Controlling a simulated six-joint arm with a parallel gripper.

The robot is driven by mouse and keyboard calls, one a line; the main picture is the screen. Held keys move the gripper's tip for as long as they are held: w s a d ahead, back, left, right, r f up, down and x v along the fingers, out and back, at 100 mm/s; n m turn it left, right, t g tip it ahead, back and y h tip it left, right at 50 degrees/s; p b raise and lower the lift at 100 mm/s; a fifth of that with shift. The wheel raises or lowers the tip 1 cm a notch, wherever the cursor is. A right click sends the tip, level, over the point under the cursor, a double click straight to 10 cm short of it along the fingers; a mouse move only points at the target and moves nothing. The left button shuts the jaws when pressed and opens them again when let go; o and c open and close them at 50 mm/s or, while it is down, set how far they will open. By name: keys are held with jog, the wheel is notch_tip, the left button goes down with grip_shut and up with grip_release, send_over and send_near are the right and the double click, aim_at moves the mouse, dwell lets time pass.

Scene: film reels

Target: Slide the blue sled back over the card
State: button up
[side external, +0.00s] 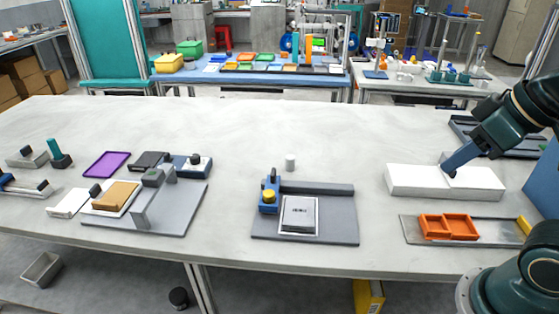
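A blue sled (264,206) with a yellow round part and a dark knob stands at the left end of a grey base plate (340,228). A white card (299,215) with a dark border and small dark print lies on the plate, just right of the sled. The sled is beside the card and does not cover its middle. My gripper (450,168) is far to the right, pointing down at a white block (415,181). It is too small to tell whether its fingers are open or whether it touches the block.
A grey rail (325,189) runs along the plate's back edge. A small grey cylinder (290,162) stands behind it. An orange tray (447,226) lies in front of the white block. Another grey fixture (185,208) stands left. The table between plate and white block is clear.

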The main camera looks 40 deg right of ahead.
jog(key=w+r+m+g, duration=0.15)
jog(key=w+r, duration=0.35)
jog(key=w, duration=0.5)
jog(key=m+g, duration=0.4)
jog(key=m, duration=0.4)
send_over(273, 172)
notch_tip(273, 172, down, 15)
jog(key=shift+f+n, duration=0.15)
jog(key=shift+n, duration=0.1)
notch_tip(273, 172, down, 14)
jog(key=shift+r, duration=0.1)
jog(key=shift+c, duration=0.4)
